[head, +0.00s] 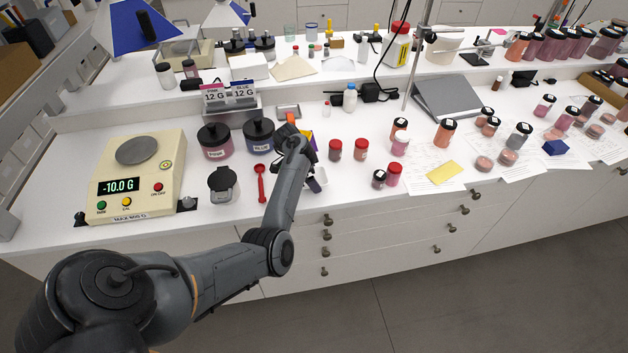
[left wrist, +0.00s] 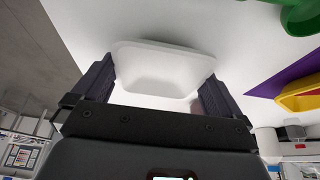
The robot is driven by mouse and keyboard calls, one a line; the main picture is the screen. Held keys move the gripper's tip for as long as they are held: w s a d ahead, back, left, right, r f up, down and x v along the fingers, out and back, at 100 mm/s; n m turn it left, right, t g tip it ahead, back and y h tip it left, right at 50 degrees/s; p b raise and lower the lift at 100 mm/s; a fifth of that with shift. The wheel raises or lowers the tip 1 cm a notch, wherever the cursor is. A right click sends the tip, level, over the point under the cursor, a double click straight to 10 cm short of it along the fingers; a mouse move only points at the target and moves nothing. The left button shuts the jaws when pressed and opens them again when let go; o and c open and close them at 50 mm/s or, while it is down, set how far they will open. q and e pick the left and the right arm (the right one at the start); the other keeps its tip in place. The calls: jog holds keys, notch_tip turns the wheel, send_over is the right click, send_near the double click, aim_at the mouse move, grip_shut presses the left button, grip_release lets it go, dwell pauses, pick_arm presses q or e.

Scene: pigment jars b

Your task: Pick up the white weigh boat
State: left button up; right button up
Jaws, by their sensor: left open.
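The white weigh boat (left wrist: 160,72) is a shallow tray with sloped sides, resting on the white bench top. In the left wrist view it lies between the two dark fingers of my left gripper (left wrist: 155,88). The gripper is open, with a finger at each end of the boat; I cannot tell whether either touches it. In the head view my left gripper (head: 314,182) is low over the front of the bench, and my arm hides most of the boat. My right gripper is not in view.
Red jars (head: 335,150) stand to the right. A yellow item (left wrist: 300,95) on purple and a green item (left wrist: 300,16) are close by.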

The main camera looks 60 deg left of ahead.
pick_arm(q)
jog(key=c, duration=0.8)
